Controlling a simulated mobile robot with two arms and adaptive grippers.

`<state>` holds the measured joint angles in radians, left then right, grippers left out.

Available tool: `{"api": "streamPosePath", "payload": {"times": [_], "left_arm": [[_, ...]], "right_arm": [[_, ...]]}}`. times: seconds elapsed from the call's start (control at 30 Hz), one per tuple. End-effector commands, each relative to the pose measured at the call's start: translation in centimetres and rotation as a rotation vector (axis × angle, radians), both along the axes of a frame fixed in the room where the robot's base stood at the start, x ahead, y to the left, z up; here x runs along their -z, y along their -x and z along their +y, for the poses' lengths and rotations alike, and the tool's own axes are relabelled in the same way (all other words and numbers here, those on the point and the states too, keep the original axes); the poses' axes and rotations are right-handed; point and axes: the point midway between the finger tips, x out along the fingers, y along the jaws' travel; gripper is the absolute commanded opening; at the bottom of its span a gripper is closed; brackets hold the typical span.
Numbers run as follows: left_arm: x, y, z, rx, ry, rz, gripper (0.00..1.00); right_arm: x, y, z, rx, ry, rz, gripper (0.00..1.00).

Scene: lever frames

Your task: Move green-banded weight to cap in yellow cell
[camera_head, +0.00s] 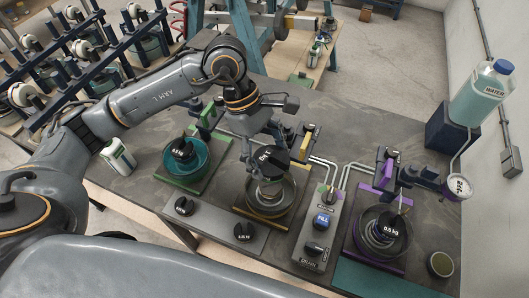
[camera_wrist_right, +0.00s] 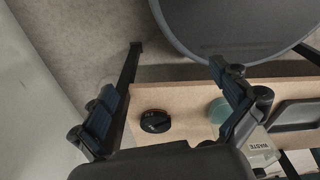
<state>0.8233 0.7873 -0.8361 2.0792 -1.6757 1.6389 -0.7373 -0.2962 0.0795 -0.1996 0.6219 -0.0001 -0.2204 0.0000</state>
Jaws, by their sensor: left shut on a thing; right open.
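My left gripper (camera_head: 265,142), coming from above, is shut on a black weight (camera_head: 272,159) with white lettering. It holds the weight over the yellow cell (camera_head: 250,212), a round vessel on a yellow-edged base. The cap beneath is mostly hidden by the weight and fingers, and I cannot tell whether they touch. No green band can be made out on the weight. Another black weight (camera_head: 182,149) sits in the teal vessel of the green cell (camera_head: 206,180). My right gripper (camera_wrist_right: 168,95) is open and empty in the right wrist view, outside the head view.
Two black weights, one left (camera_head: 185,205) and one right (camera_head: 243,231), stand on a grey plate (camera_head: 213,222) in front. The purple cell (camera_head: 363,258) holds a 0.5 kg weight (camera_head: 393,228). A fill panel (camera_head: 320,240) stands between the yellow and purple cells.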

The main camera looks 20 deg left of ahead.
Motion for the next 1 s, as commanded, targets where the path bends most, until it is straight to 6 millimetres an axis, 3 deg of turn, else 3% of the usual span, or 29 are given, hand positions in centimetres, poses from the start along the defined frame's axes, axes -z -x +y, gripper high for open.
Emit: {"api": "streamPosePath", "payload": {"times": [0.17,0.4,0.73,1.0], "left_arm": [[0.1,-0.1,-0.1,-0.023,0.003,-0.001,0.10],[1.8,0.0,-0.1,-0.020,0.003,0.000,0.10],[5.6,0.0,-0.1,-0.019,0.003,-0.003,0.10],[6.4,-0.1,-0.1,-0.019,0.003,-0.004,0.10]], "right_arm": [[0.0,0.5,0.0,0.000,0.001,0.007,1.00],[0.9,1.3,-0.1,0.000,0.002,0.018,1.00],[2.9,0.6,0.0,0.000,0.001,0.008,1.00],[4.2,0.3,0.0,-0.001,0.000,0.003,1.00]]}}
